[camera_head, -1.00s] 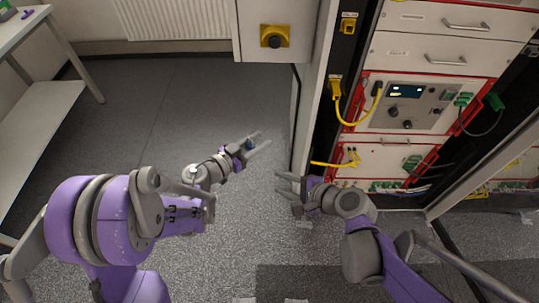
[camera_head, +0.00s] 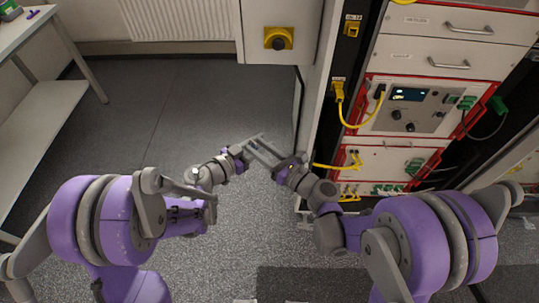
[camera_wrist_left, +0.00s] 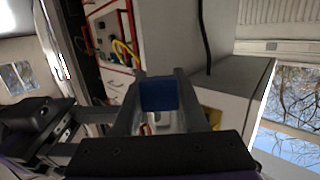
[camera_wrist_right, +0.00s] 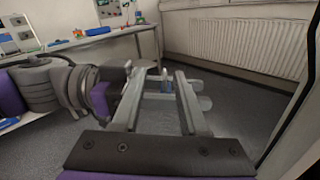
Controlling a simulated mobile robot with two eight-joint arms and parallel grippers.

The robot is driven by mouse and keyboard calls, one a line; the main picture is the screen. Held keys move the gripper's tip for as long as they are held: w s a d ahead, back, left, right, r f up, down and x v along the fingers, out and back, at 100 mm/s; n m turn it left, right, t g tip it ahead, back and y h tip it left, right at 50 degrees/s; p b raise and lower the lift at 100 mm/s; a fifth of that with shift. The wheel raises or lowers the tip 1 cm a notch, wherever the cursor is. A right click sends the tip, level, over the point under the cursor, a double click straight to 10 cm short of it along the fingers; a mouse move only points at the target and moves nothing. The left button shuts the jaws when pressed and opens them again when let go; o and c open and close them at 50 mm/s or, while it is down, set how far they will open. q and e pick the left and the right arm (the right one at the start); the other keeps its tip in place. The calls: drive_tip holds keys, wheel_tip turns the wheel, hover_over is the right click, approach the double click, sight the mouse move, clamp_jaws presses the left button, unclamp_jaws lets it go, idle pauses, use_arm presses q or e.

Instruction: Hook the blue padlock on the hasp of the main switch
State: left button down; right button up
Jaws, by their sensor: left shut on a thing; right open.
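The main switch (camera_head: 277,39) is a yellow plate with a dark knob on a grey box at the top of the head view. I cannot make out its hasp. My left gripper (camera_head: 251,147) is shut on the blue padlock (camera_wrist_left: 158,95), which sits between its fingers in the left wrist view. The shackle is not clear.
The open rack (camera_head: 400,150) with yellow and green cables stands on the right, its white side panel near my right gripper. A white shelf table (camera_head: 60,100) is at left, a radiator (camera_head: 180,18) behind. The floor between is free.

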drive_tip(key=x, duration=0.7)
drive_tip(key=shift+a, duration=0.1)
drive_tip(key=shift+c, duration=0.3)
clamp_jaws()
use_arm(q)
drive_tip(key=shift+w, duration=0.1)
use_arm(e)
drive_tip(key=shift+s+a, duration=0.15)
idle(0.7)
use_arm(q)
drive_tip(key=c, duration=0.7)
unclamp_jaws()
drive_tip(key=o, duration=0.3)
drive_tip(key=shift+o, duration=0.2)
use_arm(e)
drive_tip(key=shift+w, duration=0.2)
